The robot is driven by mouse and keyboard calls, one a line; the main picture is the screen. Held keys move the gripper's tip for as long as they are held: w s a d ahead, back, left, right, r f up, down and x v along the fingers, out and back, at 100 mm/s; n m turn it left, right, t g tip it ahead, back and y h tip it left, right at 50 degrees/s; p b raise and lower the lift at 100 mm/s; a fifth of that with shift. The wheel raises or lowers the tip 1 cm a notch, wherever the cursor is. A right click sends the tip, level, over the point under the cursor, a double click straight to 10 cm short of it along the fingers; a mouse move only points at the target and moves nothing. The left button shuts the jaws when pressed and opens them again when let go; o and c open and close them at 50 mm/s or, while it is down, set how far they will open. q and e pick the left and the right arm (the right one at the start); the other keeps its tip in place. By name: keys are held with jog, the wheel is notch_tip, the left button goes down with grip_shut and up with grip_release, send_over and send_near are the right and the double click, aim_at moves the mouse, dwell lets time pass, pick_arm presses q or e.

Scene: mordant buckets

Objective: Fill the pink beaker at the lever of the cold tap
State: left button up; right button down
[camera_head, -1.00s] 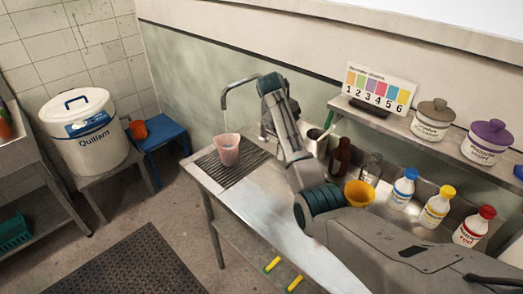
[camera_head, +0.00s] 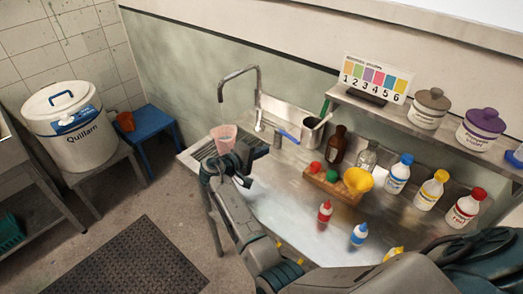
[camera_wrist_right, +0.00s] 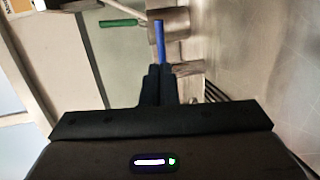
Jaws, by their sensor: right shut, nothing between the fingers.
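The pink beaker (camera_head: 223,136) stands upright on the ribbed drainer below the spout of the curved metal tap (camera_head: 240,72). My arm partly hides its lower side. I cannot tell how full it is, and I make out no water stream. A blue lever (camera_head: 287,136) sticks out to the right of the tap's base. My right gripper (camera_head: 264,150) is low over the worktop, right of the beaker and just left of and in front of the lever. In the right wrist view the gripper (camera_wrist_right: 159,72) is shut and empty, with the blue lever (camera_wrist_right: 160,42) straight ahead of its tips. My left gripper is out of view.
A metal pot (camera_head: 311,134), brown bottle (camera_head: 336,146), yellow funnel (camera_head: 357,180) and wooden rack (camera_head: 325,187) stand right of the lever. Small dropper bottles (camera_head: 325,211) stand in front. The white Quillam bucket (camera_head: 75,150) and a blue stool (camera_head: 150,128) are at left.

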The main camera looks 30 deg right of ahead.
aim_at(288, 136)
jog(key=b+x, duration=0.1)
jog(key=x, duration=1)
jog(key=shift+d+f, duration=0.1)
jog(key=shift+d, duration=0.05)
